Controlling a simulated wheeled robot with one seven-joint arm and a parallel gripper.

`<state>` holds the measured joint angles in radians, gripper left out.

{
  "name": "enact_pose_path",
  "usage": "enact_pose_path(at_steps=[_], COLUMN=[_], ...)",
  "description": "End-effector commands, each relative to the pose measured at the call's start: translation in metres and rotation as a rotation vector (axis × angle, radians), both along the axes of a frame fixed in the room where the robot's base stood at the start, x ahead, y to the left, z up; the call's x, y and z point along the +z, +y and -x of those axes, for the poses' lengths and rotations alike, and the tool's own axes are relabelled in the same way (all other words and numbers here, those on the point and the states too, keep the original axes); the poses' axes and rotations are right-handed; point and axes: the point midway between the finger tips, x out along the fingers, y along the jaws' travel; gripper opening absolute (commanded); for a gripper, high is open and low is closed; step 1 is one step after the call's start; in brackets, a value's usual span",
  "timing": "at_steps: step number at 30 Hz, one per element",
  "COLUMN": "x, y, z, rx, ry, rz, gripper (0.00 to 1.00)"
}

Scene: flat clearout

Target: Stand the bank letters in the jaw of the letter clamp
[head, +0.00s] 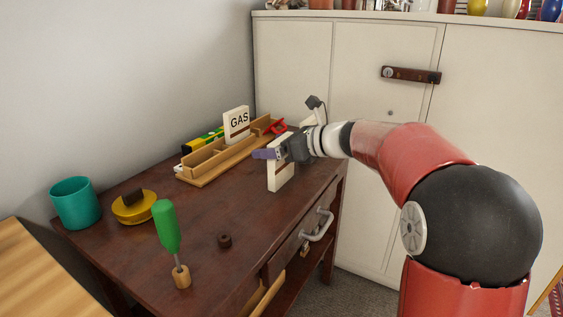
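A white upright packet with a brown mark (281,176), seemingly the bank letters, is at my gripper (272,153), near the table's right edge. One purple-grey finger lies across its upper part; the other finger is hidden. The gripper appears shut on the packet. Its label is covered, and I cannot tell whether its bottom touches the table. A long wooden holder (205,172), seemingly the letter clamp, lies just left of the gripper. A white card reading GAS (237,122) stands upright in it. A red part (274,127) shows at its far end.
A yellow-green level (203,139) lies behind the holder. A white cabinet (295,65) stands behind.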

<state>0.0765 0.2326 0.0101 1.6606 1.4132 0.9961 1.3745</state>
Motion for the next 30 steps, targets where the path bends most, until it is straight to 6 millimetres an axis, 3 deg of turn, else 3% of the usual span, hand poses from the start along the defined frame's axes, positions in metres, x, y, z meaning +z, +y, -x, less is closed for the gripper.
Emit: enact_pose_path(at_steps=[1,5,17,23,30], x=[0.0,0.0,0.009,0.039,0.103], y=[0.0,0.0,0.0,0.0,0.0], z=[0.0,0.0,0.0,0.0,0.0], rx=[0.0,0.0,0.0,0.0,0.001], ry=[0.0,0.0,-0.001,-0.005,-0.007], rz=[0.0,0.0,0.0,0.0,0.001], gripper=[0.79,0.62,0.61,0.61,0.61])
